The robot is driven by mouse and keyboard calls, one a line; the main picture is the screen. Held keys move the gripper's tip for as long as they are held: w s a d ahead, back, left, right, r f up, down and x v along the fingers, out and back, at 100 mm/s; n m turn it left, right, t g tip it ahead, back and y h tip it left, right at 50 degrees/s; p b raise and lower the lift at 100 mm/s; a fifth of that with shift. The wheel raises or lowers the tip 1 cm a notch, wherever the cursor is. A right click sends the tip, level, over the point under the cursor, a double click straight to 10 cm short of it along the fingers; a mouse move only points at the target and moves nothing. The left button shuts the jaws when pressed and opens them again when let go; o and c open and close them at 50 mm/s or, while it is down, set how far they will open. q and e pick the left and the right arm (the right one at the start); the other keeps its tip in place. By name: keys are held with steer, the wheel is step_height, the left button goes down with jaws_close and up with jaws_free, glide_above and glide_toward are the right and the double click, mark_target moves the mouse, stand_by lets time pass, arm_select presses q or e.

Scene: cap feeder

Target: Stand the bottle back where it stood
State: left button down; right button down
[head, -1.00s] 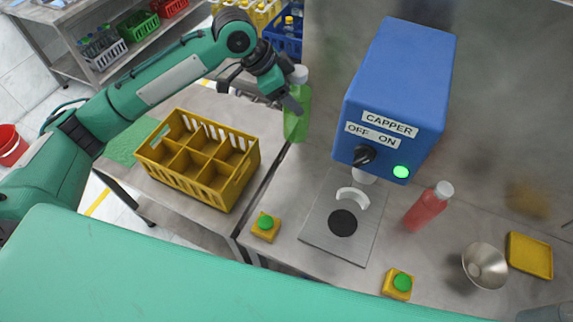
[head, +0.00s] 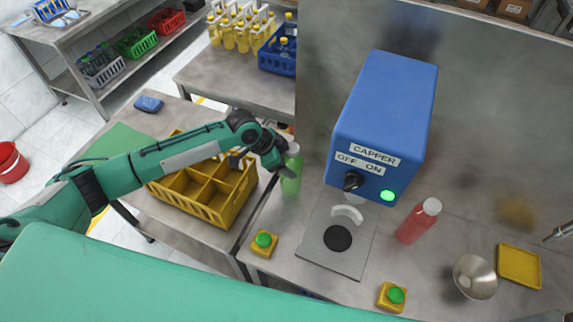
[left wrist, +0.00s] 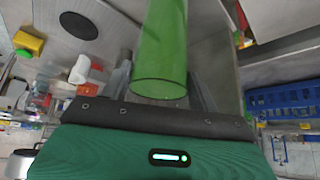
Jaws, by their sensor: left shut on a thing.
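My left gripper (head: 281,166) is shut on a green bottle (head: 291,181) with a white cap, left of the blue capper. The bottle is close to upright near the left edge of the capper's table; I cannot tell whether its base touches the table. In the left wrist view the green bottle (left wrist: 160,50) shows between the two fingers, its round end towards the camera. A red bottle (head: 411,227) with a white cap stands right of the capper.
The blue capper (head: 385,115) stands behind a plate (head: 315,245) with a dark disc. A green button (head: 263,240) and another (head: 394,297) sit in front. A yellow divided crate (head: 205,211) is on the left table. A metal bowl (head: 475,277) and yellow tray (head: 519,266) lie right.

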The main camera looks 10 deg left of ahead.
arm_select(q)
step_height(320, 180, down, 2)
steer(key=shift+f, duration=0.2)
arm_select(e)
steer(key=shift+d+r, duration=0.4)
steer(key=shift+d, duration=0.05)
arm_select(q)
steer(key=shift+f, duration=0.15)
arm_select(e)
steer(key=shift+f, duration=0.1)
arm_select(q)
steer(key=shift+c, duration=1.9)
jaws_free()
arm_select(e)
steer(key=shift+d, duration=0.1)
arm_select(q)
steer(key=b+v, duration=0.2)
steer(key=v, duration=1)
steer(key=shift+b, duration=0.35)
arm_select(e)
steer(key=f, duration=0.3)
steer(key=shift+a, duration=0.25)
